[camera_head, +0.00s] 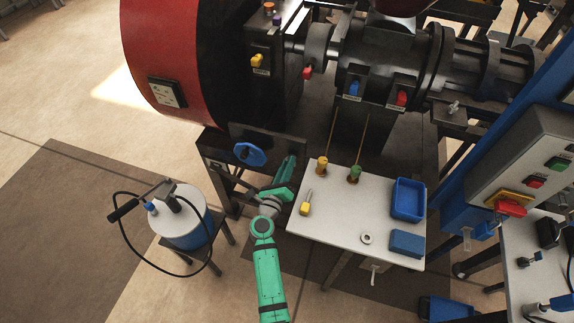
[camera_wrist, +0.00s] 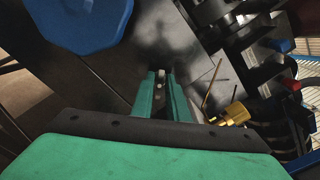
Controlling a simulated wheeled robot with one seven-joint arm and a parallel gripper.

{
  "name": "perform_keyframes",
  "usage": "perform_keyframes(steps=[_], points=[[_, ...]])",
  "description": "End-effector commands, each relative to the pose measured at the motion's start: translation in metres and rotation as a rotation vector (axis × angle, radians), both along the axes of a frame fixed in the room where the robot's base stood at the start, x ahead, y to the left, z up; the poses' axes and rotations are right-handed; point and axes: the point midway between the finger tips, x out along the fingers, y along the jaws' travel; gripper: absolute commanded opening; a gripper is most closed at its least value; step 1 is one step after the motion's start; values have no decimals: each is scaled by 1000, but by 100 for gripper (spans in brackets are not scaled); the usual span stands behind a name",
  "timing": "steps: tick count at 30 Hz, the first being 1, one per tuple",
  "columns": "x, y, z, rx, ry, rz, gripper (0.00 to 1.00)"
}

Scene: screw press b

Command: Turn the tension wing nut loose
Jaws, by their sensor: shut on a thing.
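My gripper (camera_head: 291,166) is beside the blue handwheel (camera_head: 250,154), at the dark metal panel behind the white-topped table. In the wrist view its two green fingers (camera_wrist: 162,82) are shut on a small pale metal piece (camera_wrist: 161,73), which appears to be the tension wing nut. The fingers hide most of it, and its wings cannot be made out. In the head view my gripper hides that spot. The blue handwheel also shows large at the upper left of the wrist view (camera_wrist: 80,22).
The white table (camera_head: 330,235) bears a yellow-handled tool (camera_head: 306,204), a ring (camera_head: 367,238), a blue tray (camera_head: 408,214) and a blue box (camera_head: 407,243). Yellow (camera_head: 322,165) and green (camera_head: 355,173) knobbed rods stand at its back edge. A blue-and-white canister (camera_head: 184,220) stands left on a stool.

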Motion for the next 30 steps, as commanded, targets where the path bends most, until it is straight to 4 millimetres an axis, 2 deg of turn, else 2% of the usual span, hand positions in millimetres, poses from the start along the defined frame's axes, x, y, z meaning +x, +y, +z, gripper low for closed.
perform_keyframes(steps=[8,30], points=[[1,3,0,-155,49,4,0],[1,5,-4,-819,264,4,0]])
